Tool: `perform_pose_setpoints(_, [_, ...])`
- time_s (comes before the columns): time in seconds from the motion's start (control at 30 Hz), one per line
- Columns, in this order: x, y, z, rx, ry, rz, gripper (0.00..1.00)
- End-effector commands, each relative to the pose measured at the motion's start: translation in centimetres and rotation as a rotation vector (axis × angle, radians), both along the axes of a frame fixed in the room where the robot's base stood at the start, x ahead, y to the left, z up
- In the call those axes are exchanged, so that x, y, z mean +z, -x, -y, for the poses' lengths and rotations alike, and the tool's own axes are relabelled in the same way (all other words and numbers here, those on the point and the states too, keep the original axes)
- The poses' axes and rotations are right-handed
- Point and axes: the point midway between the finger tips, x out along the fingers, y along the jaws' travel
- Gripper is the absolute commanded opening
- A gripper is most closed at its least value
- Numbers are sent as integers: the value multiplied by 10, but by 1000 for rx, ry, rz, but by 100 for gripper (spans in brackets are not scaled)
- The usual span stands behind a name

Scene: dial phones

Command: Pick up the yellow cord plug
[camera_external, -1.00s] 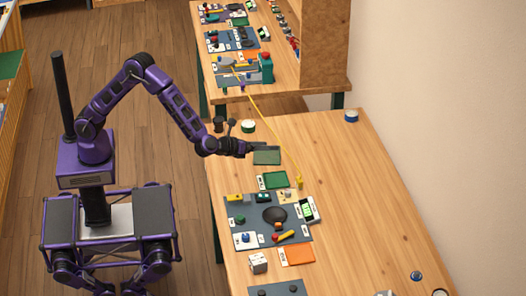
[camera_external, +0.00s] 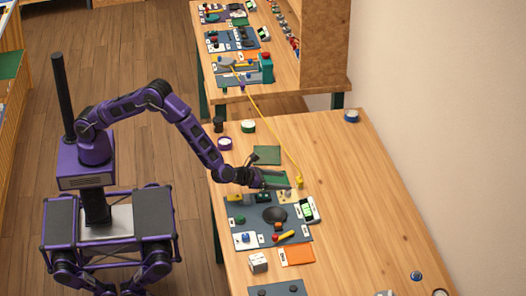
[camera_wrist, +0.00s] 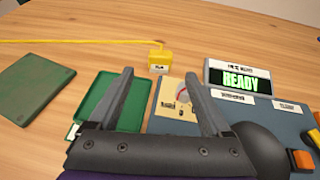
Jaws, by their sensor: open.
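The yellow cord plug (camera_wrist: 161,60) is a small yellow block with a white label, standing on the wood table at the end of a yellow cord (camera_wrist: 75,41). In the outside view the plug (camera_external: 299,182) is at the right of my gripper (camera_external: 285,184). The cord runs from it up to the far table. In the wrist view my gripper (camera_wrist: 158,95) is open and empty. Its two fingers point toward the plug, which lies beyond the fingertips, apart from them and roughly between their lines.
A dark panel (camera_wrist: 235,108) with a display reading READY (camera_wrist: 240,80) is right of the plug. A green tray (camera_wrist: 103,92) and a dark green mat (camera_wrist: 36,85) lie at the left. A white cube (camera_external: 258,263) and an orange mat (camera_external: 297,255) are nearer the front.

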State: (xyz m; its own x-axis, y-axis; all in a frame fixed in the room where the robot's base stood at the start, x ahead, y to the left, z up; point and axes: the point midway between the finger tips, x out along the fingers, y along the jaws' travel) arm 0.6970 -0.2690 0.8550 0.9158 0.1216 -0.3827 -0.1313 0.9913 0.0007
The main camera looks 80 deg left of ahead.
Motion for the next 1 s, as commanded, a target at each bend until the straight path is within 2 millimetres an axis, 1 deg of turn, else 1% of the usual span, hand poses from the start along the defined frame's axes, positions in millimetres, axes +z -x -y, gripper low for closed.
perform_pose_setpoints(0.17, [-4,-10,-1,-1,1,0,82])
perform_pose_setpoints(0.4, [-16,-41,-6,2,2,-1,82])
perform_pose_setpoints(0.5, [-19,-49,-7,0,2,-1,82])
perform_pose_setpoints(0.6, [-20,-53,-7,0,1,0,82])
perform_pose_setpoints(0.8, [-20,-54,-7,-1,0,0,82])
perform_pose_setpoints(0.87, [-20,-53,-7,-1,0,0,74])
perform_pose_setpoints(1.0, [-20,-53,-7,-1,0,0,48])
